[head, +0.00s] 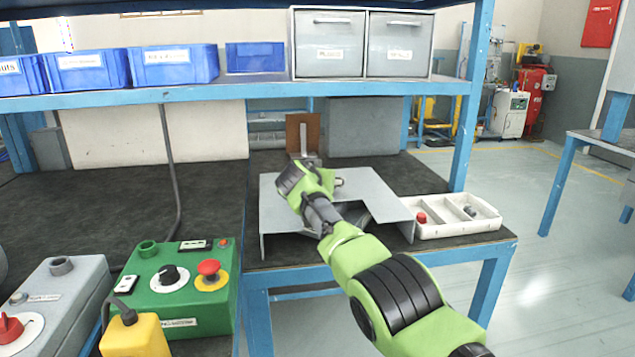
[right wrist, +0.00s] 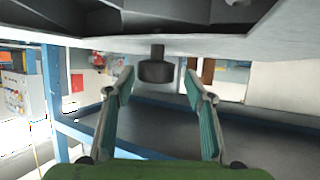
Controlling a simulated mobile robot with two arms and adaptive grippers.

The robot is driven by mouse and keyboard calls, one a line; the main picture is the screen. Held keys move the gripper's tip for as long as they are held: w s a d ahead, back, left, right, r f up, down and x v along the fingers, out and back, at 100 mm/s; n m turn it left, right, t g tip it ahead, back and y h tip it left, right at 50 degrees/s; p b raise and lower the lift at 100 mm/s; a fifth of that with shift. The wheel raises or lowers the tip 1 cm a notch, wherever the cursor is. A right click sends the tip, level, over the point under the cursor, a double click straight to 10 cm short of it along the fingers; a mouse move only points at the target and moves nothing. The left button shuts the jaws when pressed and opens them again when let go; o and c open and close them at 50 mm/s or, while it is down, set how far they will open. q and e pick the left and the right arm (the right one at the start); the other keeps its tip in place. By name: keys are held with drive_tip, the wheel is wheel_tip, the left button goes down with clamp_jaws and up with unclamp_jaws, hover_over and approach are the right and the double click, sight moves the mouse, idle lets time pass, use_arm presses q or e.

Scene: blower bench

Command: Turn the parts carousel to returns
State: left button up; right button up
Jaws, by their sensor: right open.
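No parts carousel can be clearly made out in either view. My right arm reaches over a bent grey sheet-metal piece (head: 385,208) on the bench in the head view, and its gripper (head: 292,180) is mostly hidden behind my wrist. In the right wrist view that gripper (right wrist: 158,88) is open, its two fingers spread wide with nothing between the pads. A dark cylindrical knob (right wrist: 157,70) projects from a pale surface at the top, beyond and between the fingers. I cannot tell whether they touch it. My left gripper is not in view.
A white tray (head: 455,232) with small parts lies right of the sheet metal. A green control box (head: 150,305) with a red button stands front left. The shelf above holds blue bins (head: 88,70) and grey drawers (head: 330,68).

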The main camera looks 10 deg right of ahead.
drive_tip(key=shift+s+a+r, duration=0.1)
drive_tip(key=shift+s+r, duration=0.1)
drive_tip(key=shift+s, duration=0.6)
drive_tip(key=v, duration=0.9)
drive_tip(key=shift+s+a+r, duration=0.25)
